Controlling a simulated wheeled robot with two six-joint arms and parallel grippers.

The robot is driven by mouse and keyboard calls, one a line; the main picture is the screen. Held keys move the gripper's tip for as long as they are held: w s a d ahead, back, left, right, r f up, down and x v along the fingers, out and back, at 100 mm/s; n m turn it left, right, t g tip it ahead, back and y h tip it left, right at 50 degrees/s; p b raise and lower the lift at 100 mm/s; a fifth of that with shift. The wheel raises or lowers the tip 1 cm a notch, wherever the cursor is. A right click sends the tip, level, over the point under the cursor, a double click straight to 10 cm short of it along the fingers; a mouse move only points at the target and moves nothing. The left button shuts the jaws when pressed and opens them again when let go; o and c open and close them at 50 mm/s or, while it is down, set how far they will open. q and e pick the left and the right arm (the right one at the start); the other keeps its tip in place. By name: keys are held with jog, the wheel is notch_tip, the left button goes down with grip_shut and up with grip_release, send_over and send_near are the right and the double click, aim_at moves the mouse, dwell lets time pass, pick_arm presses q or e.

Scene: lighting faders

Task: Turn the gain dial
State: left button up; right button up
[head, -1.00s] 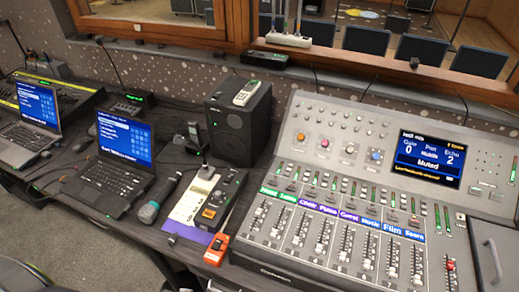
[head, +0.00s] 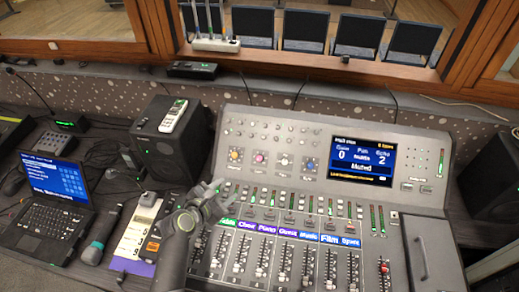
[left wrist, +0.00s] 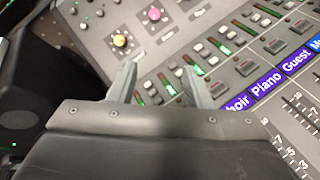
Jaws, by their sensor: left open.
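The mixing desk (head: 400,262) has a row of coloured dials on its upper left: an orange-yellow dial (head: 235,155), a pink one (head: 260,158), a white one (head: 285,162) and a blue one (head: 310,165). Their labels are too small to read, so I cannot tell which is gain. The screen (head: 361,160) reads Gain 0. My left gripper (head: 218,192) is open and empty over the desk's left side, below the dials. In the left wrist view, the orange-yellow dial (left wrist: 119,40) and pink dial (left wrist: 154,14) lie beyond its open fingers (left wrist: 160,82), apart from them.
Rows of lit buttons and faders (head: 290,260) fill the lower desk. A black speaker (head: 160,140) stands left of the desk, with a light-coloured handset (head: 173,115) on top. A laptop (head: 55,195) sits further left. A power strip (head: 215,45) lies on the window ledge.

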pick_arm(q)
jog(key=w+d+r+n, duration=0.1)
jog(key=w+d+n, duration=0.1)
jog(key=w, duration=0.1)
jog(key=b, duration=1.1)
send_near(259, 158)
jog(key=shift+t+h, duration=0.3)
jog(key=x, duration=0.3)
jog(key=f+x, duration=0.1)
jog(key=x, duration=0.2)
jog(key=shift+w+f, duration=0.1)
jog(key=shift+b+x, duration=1.1)
jog(key=shift+b, duration=0.05)
pick_arm(e)
notch_tip(259, 158, down, 13)
jog(key=shift+w+d, duration=0.2)
jog(key=shift+w, duration=0.1)
pick_arm(q)
jog(key=shift+r, duration=0.25)
jog(key=c, duration=1)
pick_arm(e)
jog(key=shift+a, duration=0.15)
